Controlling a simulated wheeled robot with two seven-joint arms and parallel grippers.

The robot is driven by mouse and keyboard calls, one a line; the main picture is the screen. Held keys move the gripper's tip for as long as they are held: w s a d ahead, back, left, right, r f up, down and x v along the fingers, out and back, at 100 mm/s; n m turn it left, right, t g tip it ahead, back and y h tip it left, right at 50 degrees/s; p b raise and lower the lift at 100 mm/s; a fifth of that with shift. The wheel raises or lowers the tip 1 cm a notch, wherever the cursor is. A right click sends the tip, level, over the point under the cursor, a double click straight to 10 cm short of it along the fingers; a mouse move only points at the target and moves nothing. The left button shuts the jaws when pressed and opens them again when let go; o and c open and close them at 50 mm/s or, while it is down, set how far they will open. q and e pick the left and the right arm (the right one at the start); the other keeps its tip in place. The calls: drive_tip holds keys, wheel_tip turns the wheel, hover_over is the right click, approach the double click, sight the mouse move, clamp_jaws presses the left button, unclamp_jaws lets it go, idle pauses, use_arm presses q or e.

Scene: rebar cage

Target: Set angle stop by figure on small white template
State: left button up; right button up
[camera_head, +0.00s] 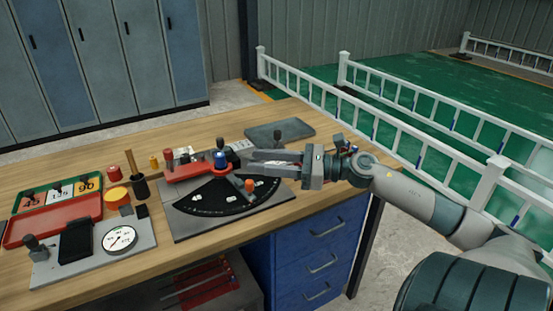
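The angle stop is a black fan-shaped scale plate (212,199) on a grey base (190,227) on the bench. A red arm (186,172) with a blue knob (220,158) lies at its top. An orange peg (249,186) stands on the plate's right part. A small white piece with dark marks (242,145), possibly the template, lies behind; its figure is too small to read. My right gripper (250,160) reaches in from the right above the plate's right side, just right of the blue knob. Its fingers look apart with nothing between them. My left gripper is out of view.
A green tray with numbered cards (61,188), a red tray (52,226) and a round dial (120,240) occupy the bench's left. A wooden-handled tool (138,184) stands upright near the plate. A dark grey pad (280,133) lies at the back.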

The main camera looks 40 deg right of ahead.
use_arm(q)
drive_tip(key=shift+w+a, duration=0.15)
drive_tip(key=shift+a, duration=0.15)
use_arm(e)
drive_tip(key=shift+s+d+r, duration=0.4)
drive_tip(key=shift+s+r, duration=0.15)
drive_tip(key=shift+s, duration=0.2)
drive_tip(key=shift+s+d+r, duration=0.35)
drive_tip(key=shift+s+r, duration=0.15)
drive_tip(key=shift+s, duration=0.25)
